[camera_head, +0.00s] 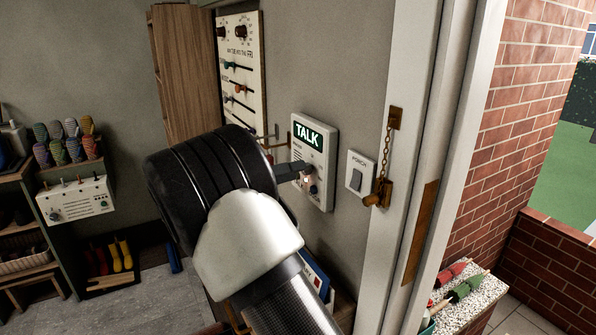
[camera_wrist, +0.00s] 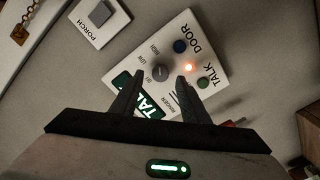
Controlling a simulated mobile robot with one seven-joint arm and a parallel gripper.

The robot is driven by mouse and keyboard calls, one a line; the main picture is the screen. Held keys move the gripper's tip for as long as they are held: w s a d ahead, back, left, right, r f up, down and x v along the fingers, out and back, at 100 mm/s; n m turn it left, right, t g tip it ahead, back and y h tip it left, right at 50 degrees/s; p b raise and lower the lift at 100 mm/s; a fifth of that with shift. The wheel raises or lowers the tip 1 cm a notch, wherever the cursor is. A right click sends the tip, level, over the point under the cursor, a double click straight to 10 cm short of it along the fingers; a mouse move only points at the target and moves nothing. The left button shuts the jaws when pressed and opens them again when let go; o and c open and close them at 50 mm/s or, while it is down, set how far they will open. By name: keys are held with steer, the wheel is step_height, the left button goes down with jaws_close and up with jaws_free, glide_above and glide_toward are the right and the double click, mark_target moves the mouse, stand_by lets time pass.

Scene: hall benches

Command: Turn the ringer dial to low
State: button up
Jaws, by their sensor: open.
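The ringer dial (camera_wrist: 161,73) is a small round grey knob on a white intercom panel (camera_head: 326,150). In the wrist view, the panel (camera_wrist: 215,62) shows HIGH and LOW printed beside the dial. I cannot tell which way the dial points. My gripper (camera_wrist: 158,79) is open, with one finger on each side of the dial; whether they touch it is unclear. In the head view, the gripper (camera_head: 298,169) is at the panel's lower front and hides part of it, including the dial.
A PORCH switch (camera_head: 359,172) and a door chain (camera_head: 384,160) are close on the right. A slider board (camera_head: 242,75) hangs to the left.

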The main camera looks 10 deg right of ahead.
steer(key=shift+x, duration=1.45)
steer(key=shift+c, duration=0.3)
jaws_close()
steer(key=shift+n, duration=0.3)
steer(key=n+p, duration=0.6)
steer(key=n, duration=0.5)
steer(key=shift+f, duration=0.1)
steer(key=shift+p, duration=0.3)
